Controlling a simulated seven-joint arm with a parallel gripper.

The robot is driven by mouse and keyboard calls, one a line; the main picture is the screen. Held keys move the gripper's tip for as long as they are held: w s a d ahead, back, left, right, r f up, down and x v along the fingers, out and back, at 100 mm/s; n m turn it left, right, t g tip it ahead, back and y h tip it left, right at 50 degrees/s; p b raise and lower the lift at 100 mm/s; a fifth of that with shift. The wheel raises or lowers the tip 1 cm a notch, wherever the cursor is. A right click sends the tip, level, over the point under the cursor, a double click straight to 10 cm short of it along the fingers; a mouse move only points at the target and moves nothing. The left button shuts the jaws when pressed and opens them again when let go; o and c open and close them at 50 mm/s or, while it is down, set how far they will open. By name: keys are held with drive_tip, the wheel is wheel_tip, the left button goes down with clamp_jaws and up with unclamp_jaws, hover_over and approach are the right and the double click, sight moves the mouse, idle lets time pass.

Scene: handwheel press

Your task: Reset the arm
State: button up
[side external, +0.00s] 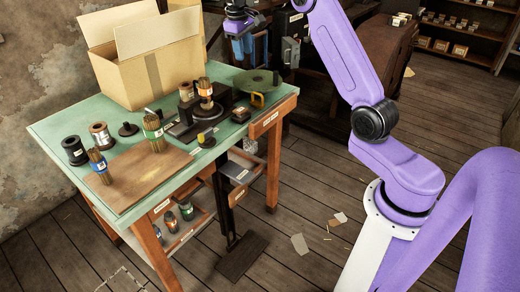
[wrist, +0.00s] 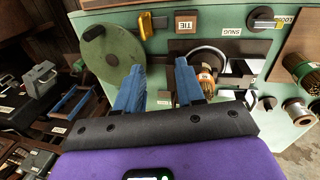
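My gripper (side external: 241,42) is raised in the air behind the table in the side external view. In the wrist view my gripper (wrist: 160,66) has two blue fingers spread apart with nothing between them. The green handwheel disc (side external: 257,81) lies at the table's far right corner; it also shows in the wrist view (wrist: 106,50), left of the fingers. A yellow handle (wrist: 146,25) is beside the disc. A brown brush-like bundle (side external: 205,88) stands upright at the dark press, and also shows in the wrist view (wrist: 206,76). My gripper touches none of these.
The green table (side external: 70,113) carries an open cardboard box (side external: 150,70), a wooden board (side external: 140,172), spools and other bundles (side external: 153,133). A black knob with yellow (side external: 206,138) is near the front edge. Dark cabinets stand behind.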

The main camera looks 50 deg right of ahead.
drive_tip(key=s+a+n+y, duration=0.1)
drive_tip(key=s+a+n, duration=0.2)
drive_tip(key=s+a, duration=0.7)
drive_tip(key=s+a+n+y, duration=0.1)
drive_tip(key=s+a+n, duration=0.35)
drive_tip(key=a, duration=0.95)
drive_tip(key=s+f+n, duration=0.2)
drive_tip(key=s, duration=1.2)
drive_tip(key=s+f+n, duration=0.2)
drive_tip(key=s+f, duration=0.1)
drive_tip(key=s, duration=1.1)
drive_tip(key=shift+s+f+y, duration=0.2)
drive_tip(key=shift+f+y, duration=0.05)
drive_tip(key=shift+y, duration=0.05)
drive_tip(key=shift+a, duration=0.1)
